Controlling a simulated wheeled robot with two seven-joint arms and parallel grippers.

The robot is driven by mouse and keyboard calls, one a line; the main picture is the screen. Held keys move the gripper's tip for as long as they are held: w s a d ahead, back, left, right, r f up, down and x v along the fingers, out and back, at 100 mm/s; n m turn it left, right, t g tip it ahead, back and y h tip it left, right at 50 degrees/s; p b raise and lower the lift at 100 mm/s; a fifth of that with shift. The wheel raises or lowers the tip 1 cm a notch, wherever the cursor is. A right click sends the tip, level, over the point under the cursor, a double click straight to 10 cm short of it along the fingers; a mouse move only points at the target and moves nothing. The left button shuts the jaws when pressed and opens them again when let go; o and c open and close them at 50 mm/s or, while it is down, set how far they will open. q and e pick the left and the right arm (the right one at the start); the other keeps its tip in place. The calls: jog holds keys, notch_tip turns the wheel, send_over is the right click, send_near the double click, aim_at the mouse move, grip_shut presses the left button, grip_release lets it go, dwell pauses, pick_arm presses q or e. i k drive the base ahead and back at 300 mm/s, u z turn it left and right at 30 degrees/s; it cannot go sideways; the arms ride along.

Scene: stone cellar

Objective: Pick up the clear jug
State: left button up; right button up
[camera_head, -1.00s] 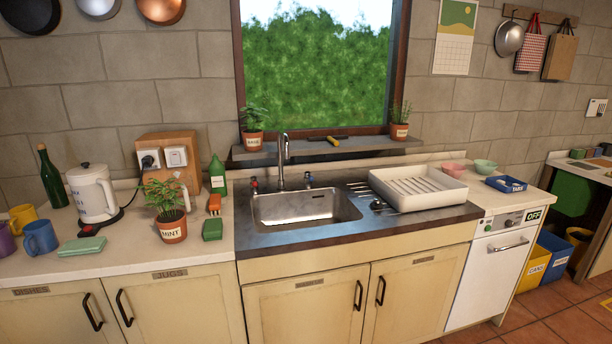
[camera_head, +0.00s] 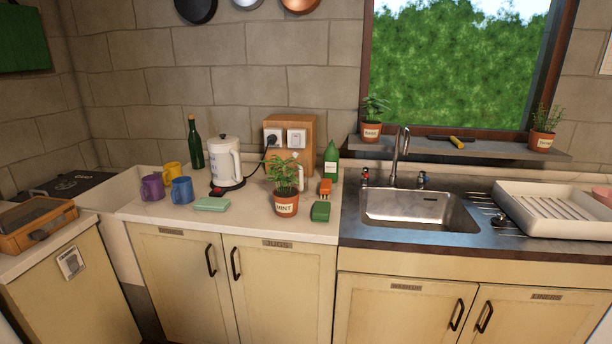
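No clear jug shows in the head view. A cupboard door (camera_head: 279,285) under the counter carries a label reading JUGS (camera_head: 277,244); it is shut, with a dark handle (camera_head: 236,263) near its left edge, so its inside is hidden. The door to its left (camera_head: 178,285) is also shut; its label is too small to read here. Neither of my grippers is in view.
On the counter (camera_head: 240,224) stand a white kettle (camera_head: 224,162), several mugs (camera_head: 182,190), a green bottle (camera_head: 195,145) and a potted mint plant (camera_head: 286,204). A sink (camera_head: 420,208) and a white dish rack (camera_head: 560,212) are at the right. A wooden box (camera_head: 40,222) sits at the left.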

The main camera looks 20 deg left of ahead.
aim_at(302, 176)
jog(key=z, duration=0.55)
jog(key=i, duration=1.5)
jog(key=u, duration=0.55)
